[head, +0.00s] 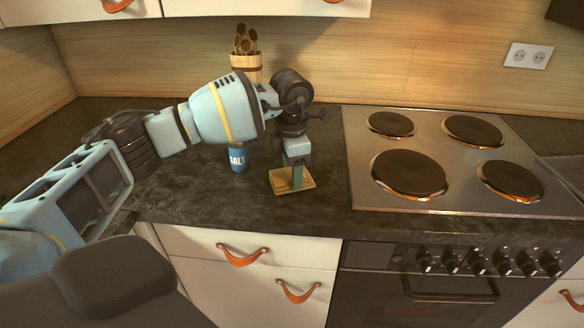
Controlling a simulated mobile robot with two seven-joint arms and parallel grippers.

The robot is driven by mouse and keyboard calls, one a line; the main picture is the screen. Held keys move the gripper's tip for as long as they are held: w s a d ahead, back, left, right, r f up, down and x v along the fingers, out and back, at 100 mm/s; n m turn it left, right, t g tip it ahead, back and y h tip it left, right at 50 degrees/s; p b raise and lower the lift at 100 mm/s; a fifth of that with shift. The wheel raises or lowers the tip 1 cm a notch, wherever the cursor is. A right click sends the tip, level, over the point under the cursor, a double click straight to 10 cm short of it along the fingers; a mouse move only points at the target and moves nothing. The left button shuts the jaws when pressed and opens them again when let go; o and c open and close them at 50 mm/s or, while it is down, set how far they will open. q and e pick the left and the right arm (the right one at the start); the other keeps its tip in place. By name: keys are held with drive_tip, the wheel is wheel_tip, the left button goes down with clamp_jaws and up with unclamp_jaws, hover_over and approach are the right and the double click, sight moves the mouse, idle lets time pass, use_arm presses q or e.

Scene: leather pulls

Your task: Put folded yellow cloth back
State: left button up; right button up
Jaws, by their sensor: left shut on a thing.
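The folded yellow cloth (279,182) is a small flat yellowish square at the front of the dark counter, left of the stove. My left gripper (297,178) points down over it and is shut on it. The fingers cover the middle of the cloth. I cannot tell whether the cloth rests on the counter or is held just above it. My right gripper is out of view.
A blue salt container (238,159) stands left of the cloth, partly behind my left arm. A holder with wooden spoons (246,67) stands at the back wall. The stove (446,160) is to the right. The counter (200,205) front left is clear.

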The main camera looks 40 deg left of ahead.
use_arm(q)
drive_tip(key=shift+f, duration=0.15)
drive_tip(key=o, duration=0.9)
drive_tip(key=shift+o, duration=0.2)
wheel_tip(320, 180, up, 12)
drive_tip(key=shift+r, duration=0.2)
